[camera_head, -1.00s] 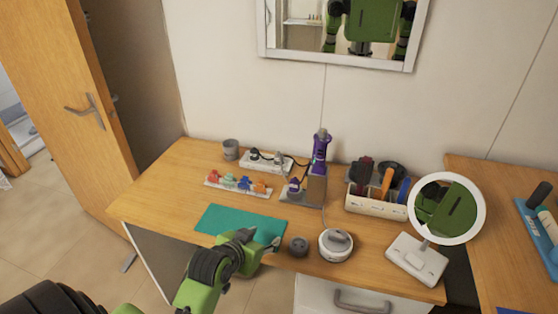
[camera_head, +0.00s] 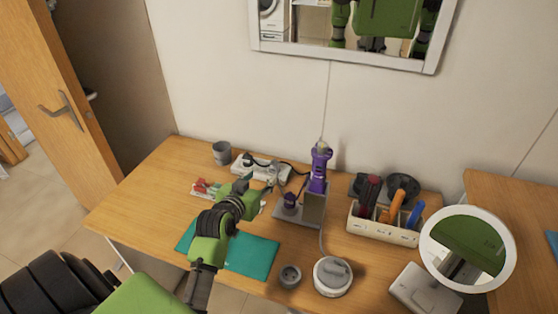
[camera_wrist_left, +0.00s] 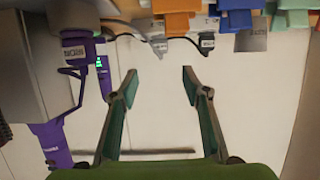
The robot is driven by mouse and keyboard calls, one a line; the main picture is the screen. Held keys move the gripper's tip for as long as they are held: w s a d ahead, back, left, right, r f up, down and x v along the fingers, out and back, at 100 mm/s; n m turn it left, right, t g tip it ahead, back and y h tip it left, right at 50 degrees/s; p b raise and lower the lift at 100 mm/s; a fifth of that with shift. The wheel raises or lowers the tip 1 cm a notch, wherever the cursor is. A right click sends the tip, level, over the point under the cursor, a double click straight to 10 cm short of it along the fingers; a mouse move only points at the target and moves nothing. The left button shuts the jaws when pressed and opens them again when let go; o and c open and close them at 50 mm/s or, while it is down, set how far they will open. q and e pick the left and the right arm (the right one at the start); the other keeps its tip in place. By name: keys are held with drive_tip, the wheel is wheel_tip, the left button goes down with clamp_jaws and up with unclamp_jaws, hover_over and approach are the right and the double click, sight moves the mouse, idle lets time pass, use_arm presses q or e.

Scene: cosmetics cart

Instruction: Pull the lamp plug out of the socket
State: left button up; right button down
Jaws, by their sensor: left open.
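A white power strip (camera_head: 243,168) lies at the back of the desk with a dark plug (camera_head: 248,160) in it. In the left wrist view, a grey plug (camera_wrist_left: 158,44) and a black labelled plug (camera_wrist_left: 206,43) show near the top, with cables. I cannot tell which one is the lamp's; the labels are too small to read. My left gripper (camera_head: 256,189) is in front of the strip and partly hides it. In the wrist view its two fingers (camera_wrist_left: 158,73) are apart with nothing between them, short of the plugs. My right gripper is out of view.
Coloured clips (camera_head: 203,186) lie left of the gripper, by a grey cup (camera_head: 222,152). A purple styling tool (camera_head: 319,166) stands in a grey holder (camera_head: 313,212) to the right. A teal mat (camera_head: 250,257) lies below the arm. An organiser (camera_head: 380,231) and round mirror (camera_head: 468,249) stand right.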

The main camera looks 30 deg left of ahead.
use_arm(q)
approach(273, 164)
drive_tip(key=shift+x, duration=2.2)
drive_tip(key=shift+w, duration=0.25)
drive_tip(key=shift+w+f, duration=0.15)
drive_tip(key=shift+w, duration=0.2)
drive_tip(key=x, duration=0.4)
drive_tip(key=shift+a+f, duration=0.1)
drive_tip(key=shift+f, duration=0.05)
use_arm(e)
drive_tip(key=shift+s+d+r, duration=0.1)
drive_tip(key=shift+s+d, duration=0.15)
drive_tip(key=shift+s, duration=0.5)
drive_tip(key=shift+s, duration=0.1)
use_arm(q)
drive_tip(key=shift+c, duration=1.2)
drive_tip(key=c, duration=0.9)
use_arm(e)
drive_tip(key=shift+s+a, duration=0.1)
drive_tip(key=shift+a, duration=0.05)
